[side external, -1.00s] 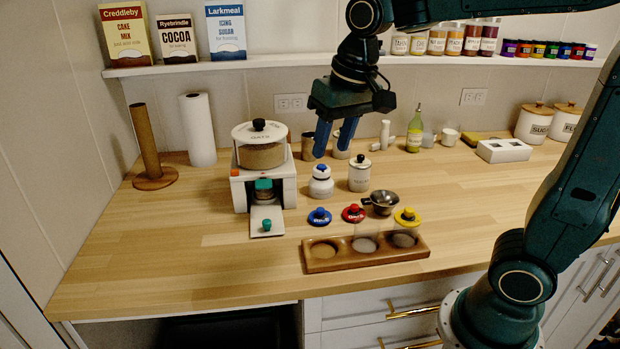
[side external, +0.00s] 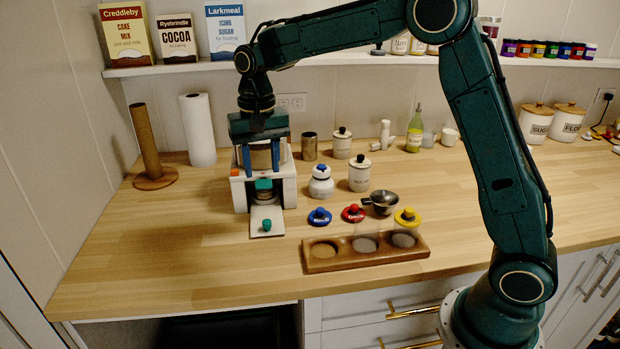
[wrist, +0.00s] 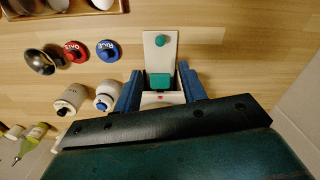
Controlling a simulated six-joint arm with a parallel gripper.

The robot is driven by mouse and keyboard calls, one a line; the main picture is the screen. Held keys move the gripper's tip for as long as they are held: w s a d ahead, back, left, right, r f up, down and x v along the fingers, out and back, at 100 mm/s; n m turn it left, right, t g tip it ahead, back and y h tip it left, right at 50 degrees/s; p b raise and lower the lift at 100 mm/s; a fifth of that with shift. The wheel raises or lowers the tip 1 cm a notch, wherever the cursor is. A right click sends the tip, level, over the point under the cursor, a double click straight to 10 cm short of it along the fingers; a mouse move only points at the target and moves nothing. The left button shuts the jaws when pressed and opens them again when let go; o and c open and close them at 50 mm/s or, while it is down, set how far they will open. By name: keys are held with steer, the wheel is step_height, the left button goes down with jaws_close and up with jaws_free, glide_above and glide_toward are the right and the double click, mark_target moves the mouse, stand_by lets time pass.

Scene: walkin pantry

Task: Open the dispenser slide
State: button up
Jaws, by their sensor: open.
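The dispenser (side external: 238,195) is a white box with a round hopper on top, at the left of the counter. A green block (side external: 263,184) sits at its front opening. A pale flat tongue (side external: 258,216) with a small green knob (side external: 267,225) extends from its front; I cannot tell which part is the slide. In the wrist view, the tongue (wrist: 151,58), knob (wrist: 160,41) and green block (wrist: 160,80) line up. My gripper (side external: 261,169) is open with blue fingers pointing down, above the dispenser's front, and hides most of the hopper. The fingers (wrist: 159,78) flank the block in the wrist view.
Blue (side external: 319,216), red (side external: 353,213) and yellow (side external: 407,216) lids lie right of the tongue. A white jar (side external: 320,187) stands close to the dispenser's right. A wooden tray (side external: 367,260) lies in front.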

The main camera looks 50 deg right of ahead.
mark_target(267, 221)
steer(key=shift+f, duration=0.15)
steer(key=shift+f, duration=6.75)
jaws_close()
